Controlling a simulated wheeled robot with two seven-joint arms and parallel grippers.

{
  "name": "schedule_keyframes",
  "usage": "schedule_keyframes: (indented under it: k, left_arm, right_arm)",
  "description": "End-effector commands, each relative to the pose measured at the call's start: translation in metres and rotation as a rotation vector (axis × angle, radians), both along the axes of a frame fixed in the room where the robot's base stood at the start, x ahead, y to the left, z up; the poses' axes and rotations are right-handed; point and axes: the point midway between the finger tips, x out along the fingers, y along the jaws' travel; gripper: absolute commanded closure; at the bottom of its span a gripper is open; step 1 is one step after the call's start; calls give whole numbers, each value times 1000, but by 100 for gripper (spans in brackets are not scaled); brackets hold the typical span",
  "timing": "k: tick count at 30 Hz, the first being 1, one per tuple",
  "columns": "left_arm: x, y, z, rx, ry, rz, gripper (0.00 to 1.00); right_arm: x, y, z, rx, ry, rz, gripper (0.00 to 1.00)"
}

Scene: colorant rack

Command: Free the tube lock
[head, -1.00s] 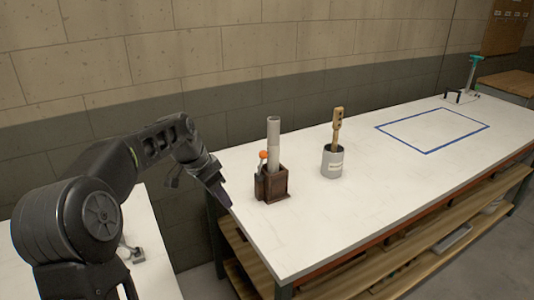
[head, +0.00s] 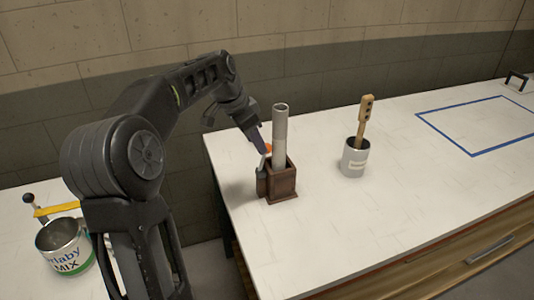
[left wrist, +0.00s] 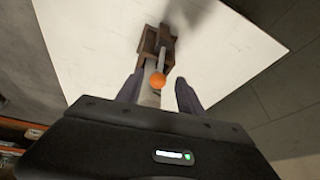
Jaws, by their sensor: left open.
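A brown block (head: 283,185) stands on the white bench with a grey tube (head: 280,135) upright in it. A lever with an orange knob (head: 267,149) is at the block's left side. My left gripper (head: 258,143) is at the knob, angled down from the upper left, and partly hides it. In the left wrist view the jaws (left wrist: 160,92) are open, and the orange knob (left wrist: 158,81) shows between the fingertips. I cannot tell whether a finger touches it. The brown block (left wrist: 150,45) lies beyond. My right gripper is out of view.
A grey pot (head: 354,160) with a wooden paddle (head: 365,121) stands right of the block. A blue outlined area (head: 470,108) is farther right. A labelled can (head: 65,250) sits on the left table. The bench front (head: 330,250) is clear.

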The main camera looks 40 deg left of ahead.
Motion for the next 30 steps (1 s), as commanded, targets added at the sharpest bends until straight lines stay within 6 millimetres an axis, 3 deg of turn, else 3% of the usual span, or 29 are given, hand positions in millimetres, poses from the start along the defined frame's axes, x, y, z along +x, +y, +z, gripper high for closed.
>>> schedule_keyframes:
  k: [8,21,30]
  left_arm:
    - [5,-2,-13,-1,3,-2,56]
    - [27,-8,-67,-2,1,-1,56]
    - [29,-9,-73,0,-1,0,56]
  right_arm:
    - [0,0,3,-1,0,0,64]
    - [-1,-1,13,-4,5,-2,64]
    - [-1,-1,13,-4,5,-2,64]
